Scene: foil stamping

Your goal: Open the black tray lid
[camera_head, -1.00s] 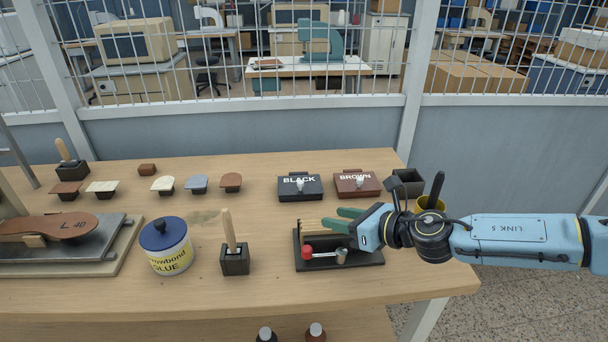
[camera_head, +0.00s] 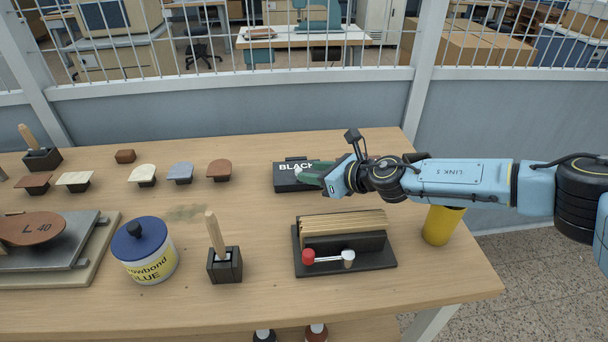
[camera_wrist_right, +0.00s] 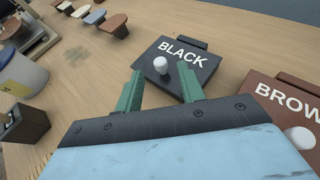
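The black tray (camera_head: 292,176), labelled BLACK, sits closed at the back of the table, right of centre. Its lid (camera_wrist_right: 176,62) carries a round white knob (camera_wrist_right: 161,65). My right gripper (camera_head: 312,176) is at the tray's right side in the head view, covering part of the label. In the right wrist view its two green fingers (camera_wrist_right: 158,88) are spread apart and empty. The knob stands beyond the gap between the fingertips, apart from them. My left gripper is not in view.
The brown tray (camera_wrist_right: 285,110) with its own white knob is close on the right. A holder with strips (camera_head: 345,262) and a red-knobbed lever is in front. A glue pot (camera_head: 145,255), a brush block (camera_head: 225,265) and a yellow cup (camera_head: 441,225) stand around. Table between is clear.

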